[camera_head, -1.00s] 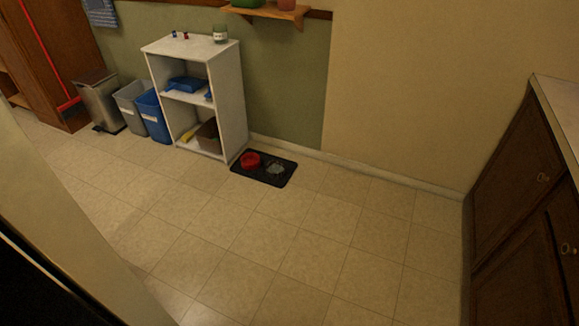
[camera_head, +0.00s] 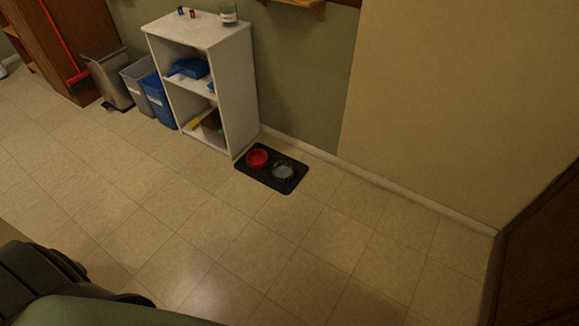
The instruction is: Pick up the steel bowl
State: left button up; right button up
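A small round grey bowl (camera_head: 283,172), which looks like steel, sits on a black mat (camera_head: 261,180) on the floor. A red bowl (camera_head: 257,159) sits beside it on the same mat, to its left. Both are well ahead of me, near the wall. A dark part of my own body shows at the lower left. Neither of my grippers can be made out in the picture.
A white shelf unit (camera_head: 228,95) stands just left of the mat, with a blue bin (camera_head: 158,101), a grey bin (camera_head: 139,80) and a steel trash can (camera_head: 107,76) further left. A dark cabinet (camera_head: 540,262) is at the right. The tiled floor (camera_head: 215,235) ahead is clear.

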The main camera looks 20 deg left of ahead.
aim_at(283, 171)
jog(key=i+u, duration=0.4)
jog(key=i+l+u, duration=0.1)
jog(key=i+u, duration=0.3)
jog(key=i+j+u, duration=0.2)
jog(key=i, duration=0.25)
jog(key=i+j+u, duration=0.1)
jog(key=i+u, duration=0.15)
jog(key=i, duration=0.25)
